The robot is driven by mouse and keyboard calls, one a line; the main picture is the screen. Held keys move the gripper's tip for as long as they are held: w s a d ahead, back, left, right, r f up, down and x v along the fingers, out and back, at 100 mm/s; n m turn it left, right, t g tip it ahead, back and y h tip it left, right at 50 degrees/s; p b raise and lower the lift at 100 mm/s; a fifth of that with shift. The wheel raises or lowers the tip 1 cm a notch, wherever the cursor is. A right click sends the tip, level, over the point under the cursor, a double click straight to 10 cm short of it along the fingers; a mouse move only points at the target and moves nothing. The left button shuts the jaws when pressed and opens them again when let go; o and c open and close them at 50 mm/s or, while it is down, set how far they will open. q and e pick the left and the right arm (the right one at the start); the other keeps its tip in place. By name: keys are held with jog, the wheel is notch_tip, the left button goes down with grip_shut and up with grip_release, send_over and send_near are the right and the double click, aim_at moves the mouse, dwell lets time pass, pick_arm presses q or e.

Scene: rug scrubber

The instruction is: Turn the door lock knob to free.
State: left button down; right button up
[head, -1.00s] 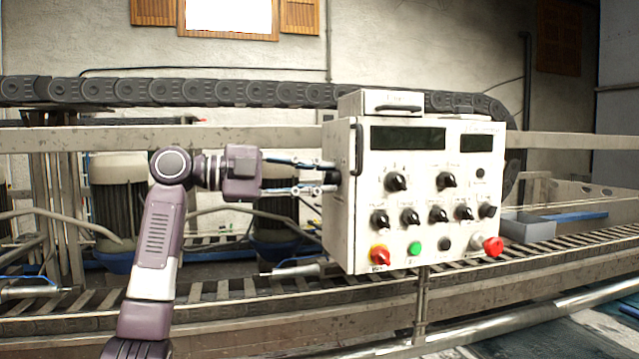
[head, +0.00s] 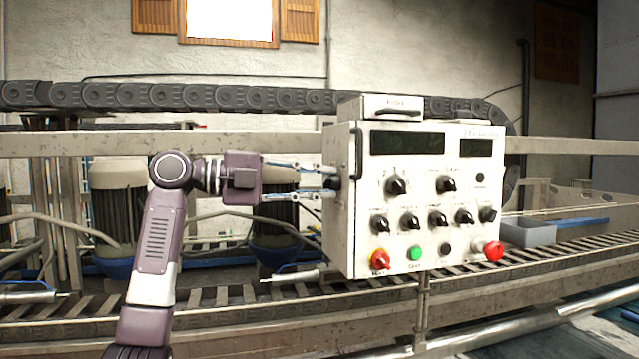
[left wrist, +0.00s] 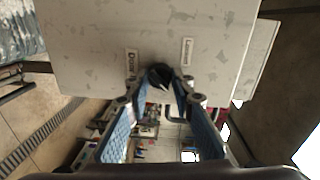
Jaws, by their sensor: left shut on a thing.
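The white control box (head: 345,225) stands on a post in the middle of the head view. The door lock knob (left wrist: 160,76) is black and sits on the box's left side face, between two labels in the left wrist view; one reads something like "Door", the other is hard to read. In the head view the knob (head: 332,182) is partly hidden by the fingers. My left gripper (head: 326,182) reaches the side face from the left, shut on the knob, with its blue-padded fingers (left wrist: 156,92) on either side of it. My right gripper is not in view.
The box front has several black knobs (head: 397,186), a green button (head: 415,253), a red-yellow switch (head: 380,258) and a red button (head: 494,251). A black handle (head: 358,152) is at the front's left edge. A conveyor (head: 230,312) runs behind and below.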

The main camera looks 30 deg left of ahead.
pick_arm(q)
jog(key=c, duration=1.7)
grip_release()
jog(key=shift+o, duration=0.2)
jog(key=f+v, duration=0.1)
jog(key=v, duration=1.1)
jog(key=shift+r, duration=0.5)
